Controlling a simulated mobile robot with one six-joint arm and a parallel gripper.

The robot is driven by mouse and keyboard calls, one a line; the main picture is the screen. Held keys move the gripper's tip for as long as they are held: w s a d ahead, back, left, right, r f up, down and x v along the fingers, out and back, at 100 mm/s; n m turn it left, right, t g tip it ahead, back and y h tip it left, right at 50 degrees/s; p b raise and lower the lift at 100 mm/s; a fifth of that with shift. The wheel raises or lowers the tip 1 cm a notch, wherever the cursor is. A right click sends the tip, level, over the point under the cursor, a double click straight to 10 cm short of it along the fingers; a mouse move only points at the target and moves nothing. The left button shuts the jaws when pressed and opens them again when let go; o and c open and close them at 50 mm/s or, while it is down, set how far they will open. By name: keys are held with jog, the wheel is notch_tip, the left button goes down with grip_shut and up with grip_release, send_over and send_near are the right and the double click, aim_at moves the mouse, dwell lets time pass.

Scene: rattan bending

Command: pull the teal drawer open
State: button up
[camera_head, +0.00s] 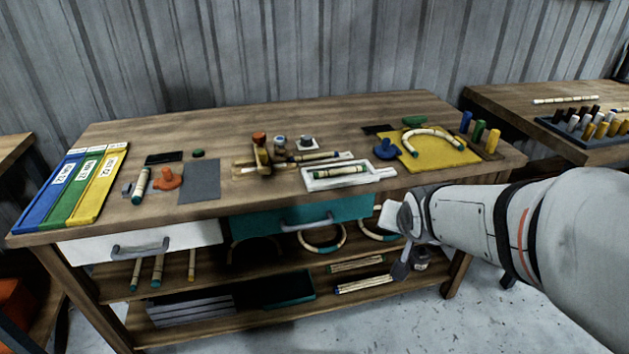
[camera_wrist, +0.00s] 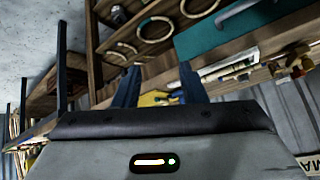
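The teal drawer (camera_head: 262,227) sits under the front edge of the wooden workbench, right of the white drawer. Its front looks flush with the bench, and a grey bar handle (camera_head: 307,225) crosses it. The teal front (camera_wrist: 215,34) and part of its handle (camera_wrist: 236,10) also show at the top right of the wrist view. My gripper (camera_head: 397,235) is in front of the bench, to the right of the drawer and apart from the handle. In the wrist view my gripper's two dark fingers (camera_wrist: 158,82) are spread apart with nothing held between them.
The white drawer (camera_head: 175,238) has its own handle at the left. Shelves below hold rattan rings (camera_head: 323,238) and bundled sticks (camera_head: 362,284). A white tray (camera_head: 384,173) with a rattan piece lies on the benchtop above the teal drawer. The floor in front is clear.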

jog(key=w+a+f+m+t+y+b, duration=0.1)
jog(key=w+a+f+m+t+b, duration=0.15)
jog(key=w+f+b, duration=0.4)
jog(key=m+t+y+b, duration=0.3)
jog(key=t+y+b, duration=0.3)
jog(key=y+b, duration=0.65)
send_near(310, 226)
jog(key=w+a, duration=0.1)
jog(key=w, duration=0.2)
jog(key=shift+g, duration=0.35)
jog(key=x, duration=0.3)
jog(key=b+x, duration=0.1)
jog(key=x, duration=0.3)
jog(key=shift+a+r, duration=0.25)
jog(key=shift+a, duration=0.05)
jog(key=shift+c, duration=0.4)
grip_shut()
